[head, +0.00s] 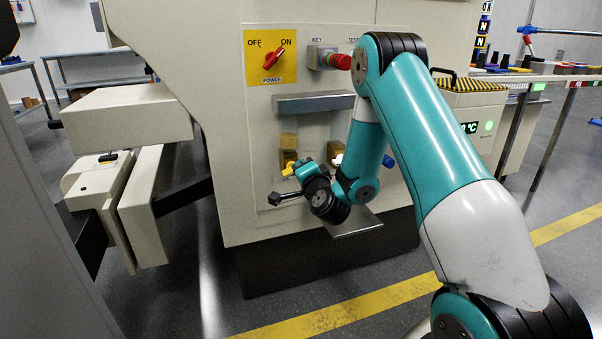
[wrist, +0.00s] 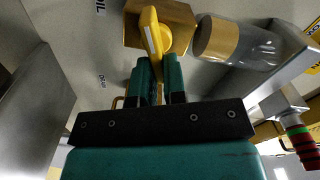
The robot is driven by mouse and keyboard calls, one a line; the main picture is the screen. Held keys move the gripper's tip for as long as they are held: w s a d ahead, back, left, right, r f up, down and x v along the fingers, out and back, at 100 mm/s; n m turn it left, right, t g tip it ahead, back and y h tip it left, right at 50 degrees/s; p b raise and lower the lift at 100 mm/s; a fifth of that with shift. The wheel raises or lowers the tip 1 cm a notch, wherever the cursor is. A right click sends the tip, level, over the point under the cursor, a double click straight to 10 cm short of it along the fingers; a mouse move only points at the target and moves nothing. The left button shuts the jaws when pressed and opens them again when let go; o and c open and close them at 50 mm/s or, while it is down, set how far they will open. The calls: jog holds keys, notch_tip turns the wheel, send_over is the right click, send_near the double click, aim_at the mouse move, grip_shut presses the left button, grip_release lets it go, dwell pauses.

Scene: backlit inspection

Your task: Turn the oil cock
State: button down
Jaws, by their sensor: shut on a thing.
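The oil cock has a yellow lever (wrist: 152,33) on a brass-coloured body (wrist: 182,25) at the top of the wrist view. In the head view its yellow lever (head: 288,169) shows low on the cream machine panel, just left of my gripper. My gripper (wrist: 157,68) is shut on the lever, with one teal finger on each side of it. The lever's far part lies between the fingers and is partly hidden. In the head view my gripper (head: 299,167) reaches the cock from the right, and my wrist hides part of the panel around it.
A clear cylinder with a brass-coloured end (wrist: 240,42) sits close beside the cock. A metal ledge (head: 356,224) juts out below, and a grey bar (head: 312,102) crosses the panel above. A red power switch (head: 273,55) and red knob (head: 341,61) are higher up.

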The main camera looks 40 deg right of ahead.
jog(key=shift+s+d+f+m+b, duration=0.1)
jog(key=shift+f+m+b, duration=0.15)
jog(key=shift+m, duration=0.9)
jog(key=shift+f+m+b, duration=0.15)
jog(key=shift+m+b, duration=0.1)
jog(key=shift+m, duration=0.9)
jog(key=c, duration=1.2)
grip_release()
